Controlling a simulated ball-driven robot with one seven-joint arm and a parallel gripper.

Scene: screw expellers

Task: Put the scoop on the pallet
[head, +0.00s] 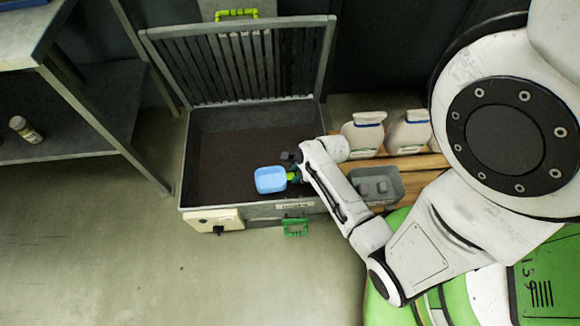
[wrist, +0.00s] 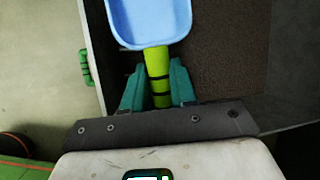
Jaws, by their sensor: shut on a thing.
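The scoop has a light blue pan (head: 270,179) and a green handle with dark bands, seen in the wrist view (wrist: 158,78). My gripper (wrist: 158,88) is shut on the handle, with one teal finger on each side. In the head view my gripper (head: 294,177) holds the scoop over the front right part of an open grey bin of dark material. The pan points left in the head view. The wooden pallet (head: 425,161) is to the right of the bin, partly hidden behind my arm.
Two white jugs (head: 364,136) (head: 407,133) and a grey tub (head: 376,184) stand on the pallet. The bin (head: 260,211) has a slatted lid (head: 245,65) raised at the back. A shelf with a small jar (head: 25,129) is at the left. Bare floor (head: 150,270) lies in front.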

